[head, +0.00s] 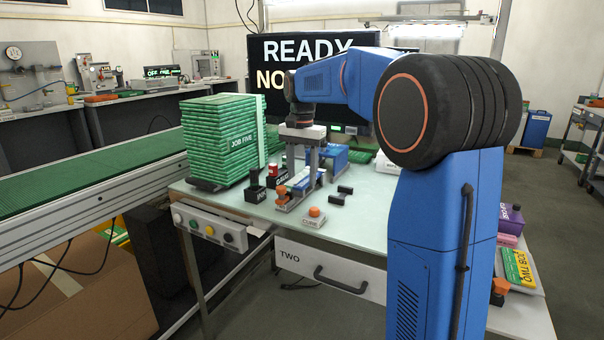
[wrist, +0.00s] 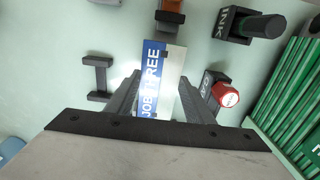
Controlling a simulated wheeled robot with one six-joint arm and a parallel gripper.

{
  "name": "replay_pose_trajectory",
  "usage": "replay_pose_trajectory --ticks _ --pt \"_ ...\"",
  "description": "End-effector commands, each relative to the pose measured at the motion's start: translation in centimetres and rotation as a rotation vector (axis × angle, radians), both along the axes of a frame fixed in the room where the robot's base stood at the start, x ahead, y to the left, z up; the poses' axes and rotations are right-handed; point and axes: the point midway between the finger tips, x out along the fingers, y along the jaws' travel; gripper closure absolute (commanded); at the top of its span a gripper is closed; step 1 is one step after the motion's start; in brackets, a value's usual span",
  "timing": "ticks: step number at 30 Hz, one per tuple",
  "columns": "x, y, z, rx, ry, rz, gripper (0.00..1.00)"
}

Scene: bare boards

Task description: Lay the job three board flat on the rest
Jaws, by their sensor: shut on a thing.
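The job three board (wrist: 152,70), with a blue strip lettered in white beside a pale silvery face, lies between the fingers of my gripper (wrist: 160,80) in the wrist view. In the head view my gripper (head: 301,178) points down at the worktable and is shut on the board, which is partly hidden there by the fingers. A dark block with an orange top (wrist: 170,12) stands at the board's far end. A dark H-shaped piece (wrist: 98,78), perhaps the rest, lies left of the board, apart from it. I cannot tell how high the board is held.
An ink holder (wrist: 248,25) and a red-capped holder (wrist: 226,95) stand close right of the board in the wrist view. A tall stack of green boards (head: 215,140) stands on the table's left. The table's front middle (head: 360,225) is clear.

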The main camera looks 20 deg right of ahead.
Motion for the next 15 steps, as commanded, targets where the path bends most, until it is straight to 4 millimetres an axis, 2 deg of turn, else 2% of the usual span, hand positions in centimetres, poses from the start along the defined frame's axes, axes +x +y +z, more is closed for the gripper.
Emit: replay_pose_trajectory --ticks 11,12,14,15 --pt "-0.01 0.0 -0.61 0.0 0.0 0.0 0.75" --pt "0.0 0.0 -0.61 0.0 0.0 0.0 0.45" --pt "0.0 0.0 -0.6 0.0 0.0 0.0 0.31" --pt "0.0 0.0 -0.6 0.0 0.0 0.0 0.3"
